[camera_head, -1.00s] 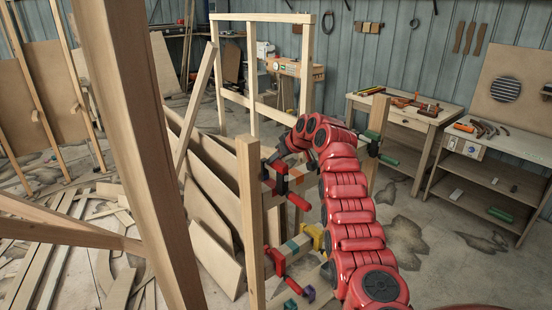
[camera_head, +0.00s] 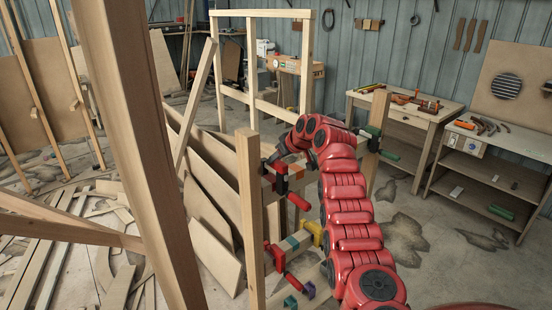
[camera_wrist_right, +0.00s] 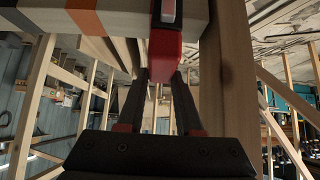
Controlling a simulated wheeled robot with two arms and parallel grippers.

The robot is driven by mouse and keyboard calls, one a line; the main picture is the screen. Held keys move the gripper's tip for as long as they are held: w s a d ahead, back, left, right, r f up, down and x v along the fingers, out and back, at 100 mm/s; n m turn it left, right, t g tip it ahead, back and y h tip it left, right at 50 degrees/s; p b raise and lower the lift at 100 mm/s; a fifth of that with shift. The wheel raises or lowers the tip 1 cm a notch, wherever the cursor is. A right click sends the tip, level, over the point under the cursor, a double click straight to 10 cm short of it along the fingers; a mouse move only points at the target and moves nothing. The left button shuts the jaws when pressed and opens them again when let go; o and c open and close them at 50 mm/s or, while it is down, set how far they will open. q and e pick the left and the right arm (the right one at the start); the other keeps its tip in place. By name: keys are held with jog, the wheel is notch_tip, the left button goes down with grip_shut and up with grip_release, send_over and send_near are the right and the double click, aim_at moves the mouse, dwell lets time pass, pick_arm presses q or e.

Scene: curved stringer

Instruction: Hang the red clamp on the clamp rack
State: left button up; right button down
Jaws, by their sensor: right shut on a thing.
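The clamp rack is a wooden frame with a near post (camera_head: 250,225) and cross rails with coloured bands. The red clamp (camera_head: 299,202) is at the upper rail beside the near post, its red handle pointing down to the right. My right gripper (camera_head: 278,163) is at this clamp, partly hidden by my red arm. In the right wrist view, the gripper fingers (camera_wrist_right: 160,105) are on both sides of the clamp's red part (camera_wrist_right: 165,52), right against the banded rail (camera_wrist_right: 120,18). I cannot tell whether the clamp rests on the rail. My left gripper is not in view.
Other clamps hang on the rack: a red one (camera_head: 276,256) on the lower rail and a green-handled one (camera_head: 389,155) at the far post. A thick wooden post (camera_head: 145,160) stands at left. Leaning boards (camera_head: 210,200) are behind the rack. Workbenches stand at right.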

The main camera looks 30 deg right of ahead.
jog(key=shift+f+b, duration=0.55)
jog(key=shift+f, duration=0.2)
jog(key=shift+f, duration=0.15)
jog(key=shift+f+b, duration=0.4)
jog(key=shift+b, duration=0.15)
jog(key=shift+c, duration=2.4)
grip_release()
